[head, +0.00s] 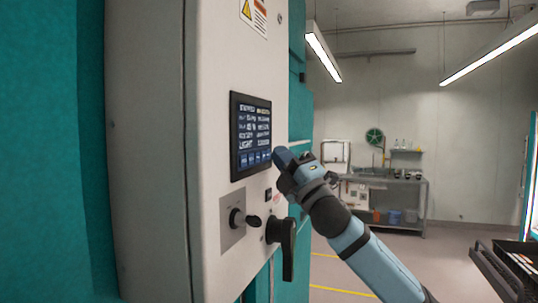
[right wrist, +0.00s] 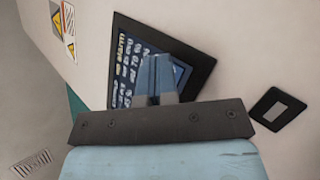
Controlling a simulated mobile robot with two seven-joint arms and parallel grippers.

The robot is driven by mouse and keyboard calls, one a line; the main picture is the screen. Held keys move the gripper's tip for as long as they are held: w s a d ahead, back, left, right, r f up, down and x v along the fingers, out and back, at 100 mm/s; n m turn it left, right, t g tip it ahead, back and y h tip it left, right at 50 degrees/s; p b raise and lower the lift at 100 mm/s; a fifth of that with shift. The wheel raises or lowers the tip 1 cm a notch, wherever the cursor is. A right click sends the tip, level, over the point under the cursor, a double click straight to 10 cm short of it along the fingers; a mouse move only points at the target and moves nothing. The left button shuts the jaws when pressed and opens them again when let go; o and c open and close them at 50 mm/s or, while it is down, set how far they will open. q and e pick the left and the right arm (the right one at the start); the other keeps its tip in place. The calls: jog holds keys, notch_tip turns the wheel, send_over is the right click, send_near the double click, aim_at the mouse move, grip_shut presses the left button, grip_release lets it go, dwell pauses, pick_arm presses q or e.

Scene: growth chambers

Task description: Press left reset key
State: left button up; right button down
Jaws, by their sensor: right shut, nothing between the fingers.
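A dark-framed touch screen (head: 251,130) is set in the front of a pale cabinet. It shows rows of white text, and a row of small blue keys (head: 250,159) runs along its bottom. Their labels are too small to read, so I cannot tell which is the reset key. My right gripper (head: 279,155) is shut and empty, its tips by the screen's lower right corner. In the right wrist view the shut fingers (right wrist: 157,62) overlap the screen (right wrist: 128,66) and hide part of it. I cannot tell whether they touch it. My left gripper is not in view.
Below the screen, a rotary knob (head: 237,217) and a black door handle (head: 287,240) stick out of the cabinet. A small dark-framed switch (right wrist: 279,108) shows in the right wrist view. A steel bench (head: 400,183) stands far back. The floor between is open.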

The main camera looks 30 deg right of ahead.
dwell(0.4)
jog(key=shift+s+d, duration=0.5)
jog(key=shift+s, duration=0.05)
jog(key=s+d+b, duration=0.1)
jog(key=s+d, duration=0.2)
jog(key=shift+s+d, duration=0.1)
jog(key=shift+s, duration=0.3)
dwell(0.4)
jog(key=shift+f, duration=0.1)
